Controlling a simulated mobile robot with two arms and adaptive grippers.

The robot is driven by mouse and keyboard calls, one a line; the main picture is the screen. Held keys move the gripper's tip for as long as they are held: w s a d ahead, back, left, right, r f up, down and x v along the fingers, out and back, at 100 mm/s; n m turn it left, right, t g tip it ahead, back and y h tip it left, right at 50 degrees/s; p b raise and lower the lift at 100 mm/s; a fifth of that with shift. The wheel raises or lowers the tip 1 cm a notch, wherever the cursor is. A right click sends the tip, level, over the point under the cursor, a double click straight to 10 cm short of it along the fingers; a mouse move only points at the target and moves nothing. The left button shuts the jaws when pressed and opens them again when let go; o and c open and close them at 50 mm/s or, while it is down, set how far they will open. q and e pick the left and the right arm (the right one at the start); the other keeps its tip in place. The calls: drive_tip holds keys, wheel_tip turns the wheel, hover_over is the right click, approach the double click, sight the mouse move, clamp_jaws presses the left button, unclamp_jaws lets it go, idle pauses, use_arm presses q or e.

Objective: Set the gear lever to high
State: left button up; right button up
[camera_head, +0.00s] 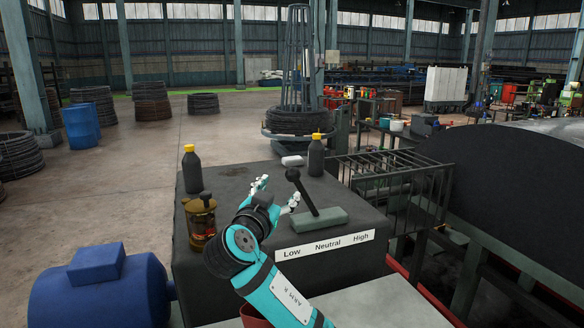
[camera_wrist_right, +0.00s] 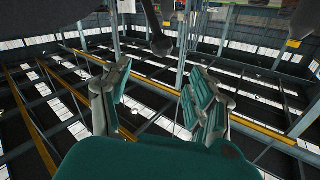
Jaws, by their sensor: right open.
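The gear lever (camera_head: 305,194) has a dark stem and a round black knob, and it rises from a grey-green base plate (camera_head: 320,220) on the dark box top. It leans to the left, toward the Low end of the label (camera_head: 326,244), which reads Low, Neutral, High. My right gripper (camera_head: 279,191) is open and empty, just left of the lever, with its fingers apart. In the right wrist view, my open fingers (camera_wrist_right: 158,82) frame a gap, and the lever's dark knob (camera_wrist_right: 161,45) hangs beyond them, apart from both. My left gripper is not in view.
An amber jar (camera_head: 201,222) stands left of my right gripper. Two dark bottles with yellow caps, one at the back left (camera_head: 192,170) and one behind the lever (camera_head: 316,156), stand on the box. A metal cage (camera_head: 395,178) borders the right side.

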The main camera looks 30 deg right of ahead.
sight(291, 176)
drive_tip(key=p+x, duration=0.4)
drive_tip(key=x, duration=0.5)
drive_tip(key=shift+w+d+r, duration=0.1)
drive_tip(key=shift+w+d, duration=0.1)
drive_tip(key=shift+w, duration=0.1)
drive_tip(key=shift+p+x, duration=0.5)
drive_tip(key=shift+x, duration=0.55)
drive_tip(key=shift+w+d, duration=0.25)
drive_tip(key=shift+w+d+f, duration=0.1)
drive_tip(key=shift+f, duration=0.15)
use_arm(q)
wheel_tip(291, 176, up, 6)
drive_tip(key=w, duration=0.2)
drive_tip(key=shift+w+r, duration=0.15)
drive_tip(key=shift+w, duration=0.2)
use_arm(e)
clamp_jaws()
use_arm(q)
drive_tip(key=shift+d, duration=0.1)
